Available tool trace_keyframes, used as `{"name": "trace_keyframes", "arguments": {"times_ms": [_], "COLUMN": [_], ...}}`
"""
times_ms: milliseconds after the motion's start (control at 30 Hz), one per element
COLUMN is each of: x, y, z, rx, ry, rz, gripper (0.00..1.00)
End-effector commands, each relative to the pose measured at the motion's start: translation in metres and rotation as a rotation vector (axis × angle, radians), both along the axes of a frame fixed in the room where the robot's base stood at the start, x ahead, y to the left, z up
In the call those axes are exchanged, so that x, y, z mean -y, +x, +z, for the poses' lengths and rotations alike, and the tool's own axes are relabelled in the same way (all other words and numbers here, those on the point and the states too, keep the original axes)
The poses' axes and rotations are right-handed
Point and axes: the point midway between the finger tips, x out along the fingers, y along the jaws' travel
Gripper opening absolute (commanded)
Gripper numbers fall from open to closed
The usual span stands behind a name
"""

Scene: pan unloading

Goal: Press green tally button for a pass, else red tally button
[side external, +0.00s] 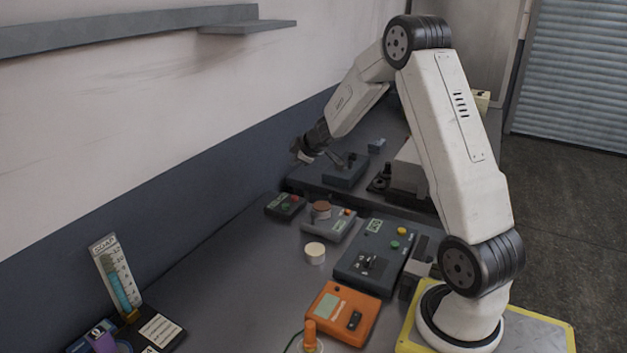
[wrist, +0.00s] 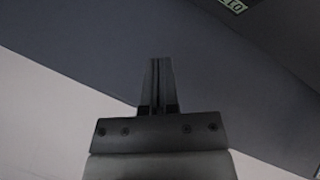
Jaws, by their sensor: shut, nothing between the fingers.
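A small dark box (side external: 272,209) with a green button (side external: 283,206) and a red button (side external: 295,199) lies near the wall in the side view; it looks like the tally box. My gripper (side external: 301,154) is shut and empty, raised above and behind this box, near the wall. In the wrist view my closed fingers (wrist: 157,65) point at dark wall and bench surfaces, with no button visible. A small part of a dark device with a green display (wrist: 235,4) shows at the top edge there; I cannot tell which device it is.
A grey device (side external: 318,228) holds a brown round piece (side external: 321,209). A white cylinder (side external: 315,253) stands nearby. A dark control box (side external: 350,275) with yellow and green buttons, an orange meter (side external: 330,325) and a soap gauge (side external: 104,252) occupy the bench. Left-centre bench is clear.

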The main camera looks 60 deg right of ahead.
Motion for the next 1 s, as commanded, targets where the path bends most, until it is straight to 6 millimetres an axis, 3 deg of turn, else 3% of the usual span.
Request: {"name": "trace_keyframes", "arguments": {"times_ms": [467, 1000], "x": [-0.001, 0.000], "y": [0.000, 0.000], "z": [-0.019, -0.056], "rx": [-0.001, -0.001], "ry": [0.002, 0.002], "rz": [-0.001, -0.001], "gripper": [0.00, 0.00]}}
